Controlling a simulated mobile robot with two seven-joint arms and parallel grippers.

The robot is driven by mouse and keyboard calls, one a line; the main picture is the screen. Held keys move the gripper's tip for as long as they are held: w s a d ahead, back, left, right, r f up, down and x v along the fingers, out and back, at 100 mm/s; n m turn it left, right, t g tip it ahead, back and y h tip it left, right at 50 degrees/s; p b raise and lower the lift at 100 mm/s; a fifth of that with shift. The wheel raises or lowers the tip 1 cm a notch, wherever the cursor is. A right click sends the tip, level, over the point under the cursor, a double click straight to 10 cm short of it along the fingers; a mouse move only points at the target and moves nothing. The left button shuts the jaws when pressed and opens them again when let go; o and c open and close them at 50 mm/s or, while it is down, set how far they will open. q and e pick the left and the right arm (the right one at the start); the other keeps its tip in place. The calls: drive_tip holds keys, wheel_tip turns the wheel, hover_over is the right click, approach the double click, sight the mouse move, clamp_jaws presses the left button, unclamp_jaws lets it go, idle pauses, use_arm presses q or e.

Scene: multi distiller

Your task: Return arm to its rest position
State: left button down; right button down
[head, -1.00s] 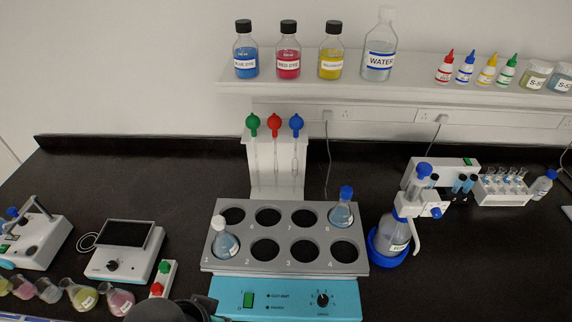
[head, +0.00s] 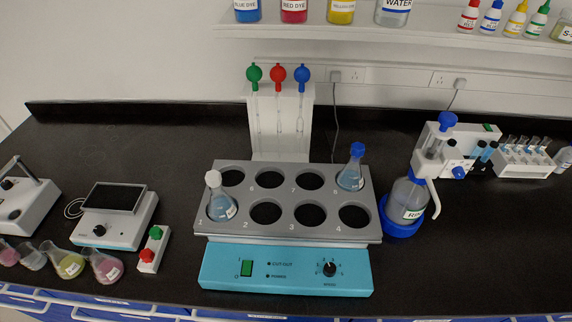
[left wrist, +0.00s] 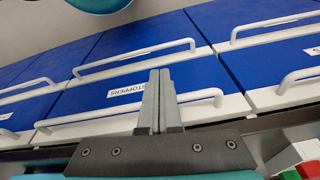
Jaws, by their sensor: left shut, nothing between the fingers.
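My left gripper (left wrist: 160,72) shows in the left wrist view, with its two grey fingers together and nothing between them. It is in front of blue drawers with white handles, one labelled STOPPERS (left wrist: 138,89). Neither arm shows in the head view. My right gripper is out of sight in both current views. The shaker (head: 286,268) stands on the black bench, with a white-capped flask (head: 221,208) in hole 1 and a blue-capped flask (head: 351,177) in the back right hole.
A red and green button box (head: 152,250), a device with a dark screen (head: 118,228) and several flasks are at left. A blue-based bottle dispenser (head: 403,208) is at right, near a tube rack (head: 522,158). Blue drawers (head: 90,303) line the bench front.

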use_arm(q)
drive_tip(key=s+a+f+b, duration=0.1)
drive_tip(key=s+f+b, duration=0.3)
drive_tip(key=f, duration=0.5)
drive_tip(key=s+a+f+g+b, duration=0.1)
drive_tip(key=s+f+b, duration=0.3)
drive_tip(key=s+f, duration=0.3)
drive_tip(key=s+f+b, duration=0.4)
drive_tip(key=s+f, duration=0.1)
drive_tip(key=f, duration=0.8)
drive_tip(key=shift+s+a, duration=0.15)
drive_tip(key=shift+a, duration=0.25)
